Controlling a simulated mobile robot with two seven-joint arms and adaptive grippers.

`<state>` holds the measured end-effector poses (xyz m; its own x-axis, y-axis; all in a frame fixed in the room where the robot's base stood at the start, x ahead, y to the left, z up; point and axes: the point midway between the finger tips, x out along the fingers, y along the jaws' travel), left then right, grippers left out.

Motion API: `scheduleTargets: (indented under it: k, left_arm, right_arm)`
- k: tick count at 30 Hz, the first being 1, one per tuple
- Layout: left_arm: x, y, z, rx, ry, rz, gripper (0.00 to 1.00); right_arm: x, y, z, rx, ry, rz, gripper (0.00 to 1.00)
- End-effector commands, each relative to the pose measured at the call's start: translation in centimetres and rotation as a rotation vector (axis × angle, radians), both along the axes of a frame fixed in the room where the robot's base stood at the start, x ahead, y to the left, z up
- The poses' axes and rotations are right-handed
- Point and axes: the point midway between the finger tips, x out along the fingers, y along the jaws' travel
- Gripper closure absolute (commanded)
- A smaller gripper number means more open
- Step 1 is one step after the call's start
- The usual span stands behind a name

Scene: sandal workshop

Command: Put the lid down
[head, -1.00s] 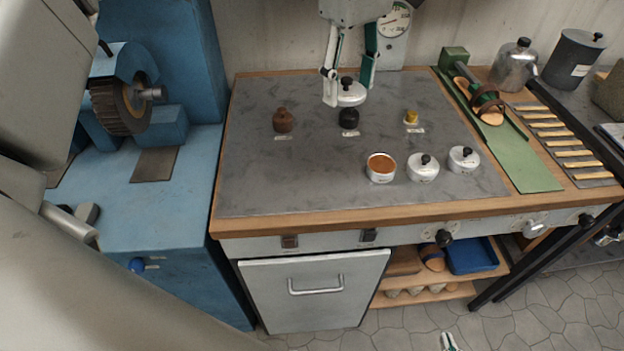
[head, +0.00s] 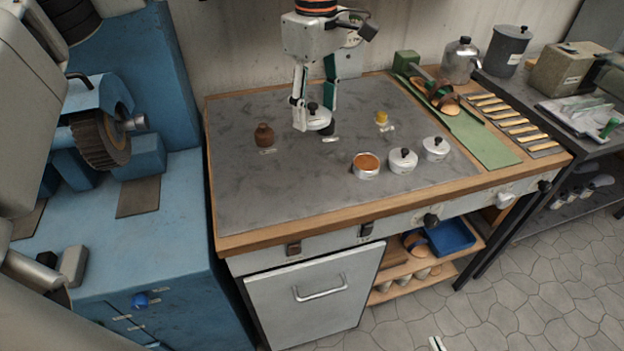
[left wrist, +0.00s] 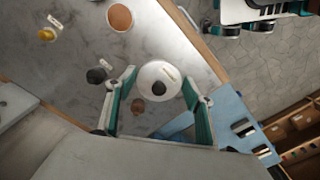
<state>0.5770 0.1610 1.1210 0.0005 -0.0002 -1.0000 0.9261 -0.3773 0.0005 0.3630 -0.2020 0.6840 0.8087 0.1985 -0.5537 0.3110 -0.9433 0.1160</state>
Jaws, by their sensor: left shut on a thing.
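The lid (head: 318,124) is a white disc with a black knob. My left gripper (head: 315,117) is shut on it, knob up, over the left part of the grey worktop. In the left wrist view the lid (left wrist: 152,74) sits between the fingers of my left gripper (left wrist: 160,82). The head view does not show clearly whether the lid touches the worktop. An open white pot with orange-brown contents (head: 367,164) stands to its right. My right gripper (left wrist: 262,18) shows at the top of the left wrist view; its finger opening is unclear.
Two lidded pots (head: 403,161) (head: 436,149) stand right of the open pot. A brown knobbed piece (head: 264,136) and a yellow piece (head: 381,118) stand nearby. A black piece (left wrist: 97,75) is beside a finger. The worktop's front left (head: 270,200) is clear.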

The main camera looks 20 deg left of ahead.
Motion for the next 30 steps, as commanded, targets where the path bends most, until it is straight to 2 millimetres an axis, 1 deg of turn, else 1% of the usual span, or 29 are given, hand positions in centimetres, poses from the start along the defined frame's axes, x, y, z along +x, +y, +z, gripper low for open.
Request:
scheduleTargets:
  k: [1,3,12,15,18,23,25,30]
  left_arm:
    - [-0.1,0.0,-1.4,0.0,0.005,-0.001,0.62]
    - [-0.1,0.0,-3.1,-0.001,0.007,-0.002,0.62]
    - [-0.1,0.0,-10.3,0.0,0.004,0.0,0.62]
    - [-0.1,0.0,-12.1,-0.001,0.003,-0.001,0.62]
    - [-0.1,0.0,-13.3,-0.001,0.003,0.001,0.62]
    - [0.0,0.0,-14.1,0.0,-0.001,0.0,0.62]
    - [0.0,0.0,-14.7,-0.001,0.001,0.0,0.62]
    - [-0.1,0.0,-17.1,0.0,0.002,-0.001,0.62]
  right_arm:
    - [0.0,0.0,-0.1,0.0,0.0,0.0,1.0]
    - [0.0,0.0,-0.1,0.0,0.0,0.0,1.0]
    - [0.0,0.0,0.1,-0.001,0.001,-0.001,1.0]
    - [0.0,-0.1,0.2,-0.001,0.001,-0.001,1.0]
    - [0.0,0.0,0.2,-0.001,0.001,-0.001,1.0]
    - [0.0,-0.1,0.3,-0.001,0.001,-0.001,1.0]
    - [0.0,-0.1,0.3,-0.001,0.001,-0.001,1.0]
    - [0.0,-0.1,0.5,-0.001,0.0,0.0,1.0]
